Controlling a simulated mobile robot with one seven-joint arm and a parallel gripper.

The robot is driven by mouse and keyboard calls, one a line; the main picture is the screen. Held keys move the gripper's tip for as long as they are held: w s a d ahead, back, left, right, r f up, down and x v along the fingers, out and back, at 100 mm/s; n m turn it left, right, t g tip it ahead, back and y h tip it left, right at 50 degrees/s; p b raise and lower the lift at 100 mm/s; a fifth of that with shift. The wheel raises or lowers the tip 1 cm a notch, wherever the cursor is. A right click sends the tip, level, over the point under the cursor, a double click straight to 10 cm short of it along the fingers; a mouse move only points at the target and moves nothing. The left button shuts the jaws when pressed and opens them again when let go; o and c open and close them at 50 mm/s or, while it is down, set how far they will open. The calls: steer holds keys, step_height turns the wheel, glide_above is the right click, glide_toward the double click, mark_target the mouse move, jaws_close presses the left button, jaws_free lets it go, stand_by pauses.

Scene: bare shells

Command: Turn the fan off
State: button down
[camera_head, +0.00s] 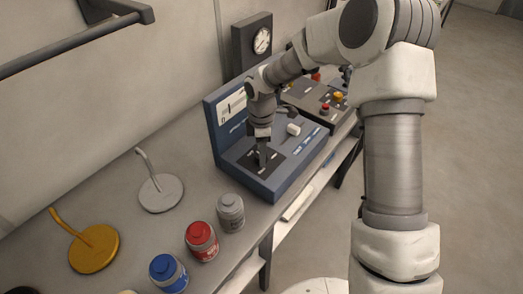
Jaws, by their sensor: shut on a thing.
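A blue console (273,187) stands on the bench, with a white meter on its upright back panel and a black plate on its sloping face. My gripper (263,161) points down at the black plate. It is shut on a small console control, which the fingers mostly hide, so I cannot tell its shape or setting. A pale knob or lever (294,129) sticks up on the console to the right of my gripper, apart from it. I cannot make out a fan in this view.
A grey bench (135,225) runs along the wall. On it are a blue jar (168,275), a red jar (202,243), a grey jar (230,213), a yellow disc stand (93,250) and a white one (161,194). A second panel with buttons (318,101) stands behind the console.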

stand_by(0.4)
steer(key=shift+c, duration=1.5)
jaws_free()
step_height(320, 180, up, 18)
steer(key=shift+f, duration=0.25)
